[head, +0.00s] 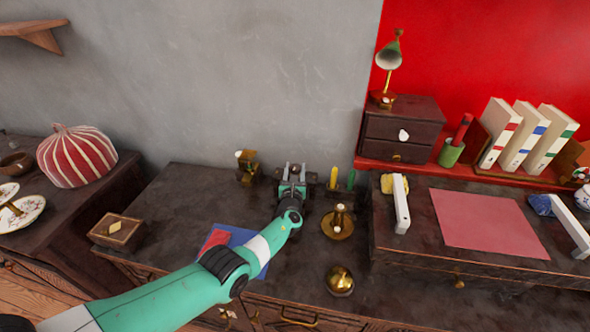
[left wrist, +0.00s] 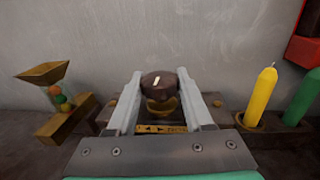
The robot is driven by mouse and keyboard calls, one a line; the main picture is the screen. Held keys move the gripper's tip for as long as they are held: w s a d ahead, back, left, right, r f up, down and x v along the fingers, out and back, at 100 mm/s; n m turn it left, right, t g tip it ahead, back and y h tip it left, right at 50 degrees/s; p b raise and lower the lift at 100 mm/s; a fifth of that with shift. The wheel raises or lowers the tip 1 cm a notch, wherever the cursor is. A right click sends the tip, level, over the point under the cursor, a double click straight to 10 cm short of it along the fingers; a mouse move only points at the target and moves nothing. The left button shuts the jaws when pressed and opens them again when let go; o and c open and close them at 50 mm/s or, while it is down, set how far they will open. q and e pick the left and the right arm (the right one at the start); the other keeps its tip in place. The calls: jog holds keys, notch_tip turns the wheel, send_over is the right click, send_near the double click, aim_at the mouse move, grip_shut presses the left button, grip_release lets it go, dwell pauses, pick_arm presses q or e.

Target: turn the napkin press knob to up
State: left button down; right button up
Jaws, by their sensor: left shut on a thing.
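My left gripper (head: 293,170) reaches over the dark dresser to the napkin press at the wall. In the left wrist view its two grey fingers (left wrist: 164,100) stand on either side of the press's dark round knob (left wrist: 149,87) and are shut on it. A short white mark on the knob's face stands nearly upright, slightly tilted. Below the knob are a brass collar and a brass plate (left wrist: 160,128) with small marks too fine to read. The dark press body (left wrist: 232,103) is partly hidden by my gripper. My right gripper is not in view.
A brass hopper stand with coloured balls (left wrist: 56,94) is left of the press. Yellow (left wrist: 259,96) and green (left wrist: 303,97) candles stand close on the right. A brass candle dish (head: 337,226) and brass dome (head: 340,280) stand nearer the front. Blue and red cloths lie beneath my arm.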

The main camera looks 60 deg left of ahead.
aim_at(295, 170)
pick_arm(q)
jog(key=shift+n+g+y+b, duration=0.4)
jog(key=shift+n+g+b, duration=0.1)
jog(key=shift+g, duration=0.2)
jog(key=shift+c, duration=1.5)
grip_release()
jog(key=p+v, duration=0.2)
jog(key=p, duration=0.1)
jog(key=r+p+v, duration=0.1)
jog(key=p+v, duration=0.2)
jog(key=shift+s+d+p, duration=0.1)
jog(key=shift+d+p, duration=0.1)
jog(key=shift+p, duration=0.2)
jog(key=p+v, duration=0.1)
jog(key=v, duration=0.2)
jog(key=p+v, duration=0.1)
jog(key=v, duration=0.1)
jog(key=shift+d+f+p, duration=0.1)
jog(key=shift+f+p, duration=0.25)
jog(key=shift+s+d+f, duration=0.2)
jog(key=shift+s+d, duration=0.1)
jog(key=shift+d, duration=0.1)
